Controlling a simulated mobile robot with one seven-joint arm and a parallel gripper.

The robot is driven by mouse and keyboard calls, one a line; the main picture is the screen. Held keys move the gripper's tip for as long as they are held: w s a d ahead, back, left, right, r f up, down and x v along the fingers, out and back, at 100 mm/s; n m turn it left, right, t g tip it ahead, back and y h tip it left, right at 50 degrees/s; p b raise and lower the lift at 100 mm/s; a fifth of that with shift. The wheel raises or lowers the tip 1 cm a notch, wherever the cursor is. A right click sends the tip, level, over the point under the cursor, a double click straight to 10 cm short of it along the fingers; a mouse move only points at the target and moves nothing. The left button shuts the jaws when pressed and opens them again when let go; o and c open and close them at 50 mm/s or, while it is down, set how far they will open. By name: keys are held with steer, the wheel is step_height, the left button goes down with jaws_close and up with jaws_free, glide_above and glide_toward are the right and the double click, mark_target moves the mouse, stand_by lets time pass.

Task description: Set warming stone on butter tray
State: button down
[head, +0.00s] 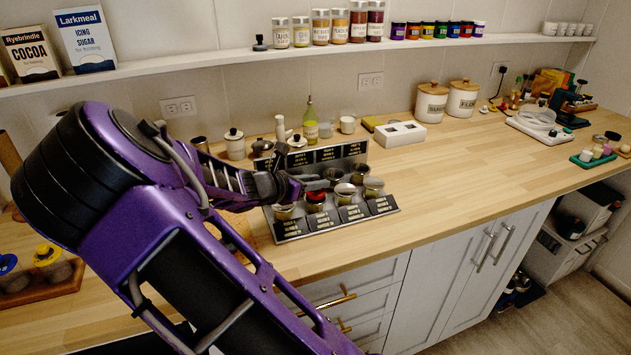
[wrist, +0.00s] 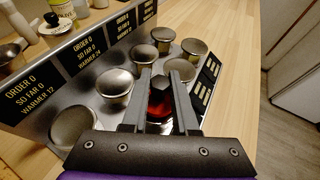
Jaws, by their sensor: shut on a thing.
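My gripper (wrist: 160,84) is shut on a dark, faceted knob-like piece (wrist: 159,90), perhaps the warming stone. Something glossy and red (wrist: 160,108) shows just below it between the fingers; I cannot tell if the two are one piece. In the head view my gripper (head: 304,184) is over the steel rack, and the red thing (head: 316,196) shows by the fingertips among the metal cups. I cannot tell if the held piece touches the rack. I cannot surely identify the butter tray.
The steel rack (head: 292,229) has black label plates and several metal cups (wrist: 115,88) close around my fingers. A white box (head: 400,135), a green bottle (head: 311,127) and two canisters (head: 431,103) stand behind. A green tray (head: 594,158) is far right. The counter between (head: 470,160) is clear.

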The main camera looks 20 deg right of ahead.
steer(key=shift+f, duration=0.3)
steer(key=c, duration=0.6)
jaws_free()
steer(key=p+v, duration=0.1)
steer(key=v, duration=1.6)
steer(key=shift+a+p, duration=0.2)
steer(key=shift+p, duration=0.2)
steer(key=shift+s, duration=0.1)
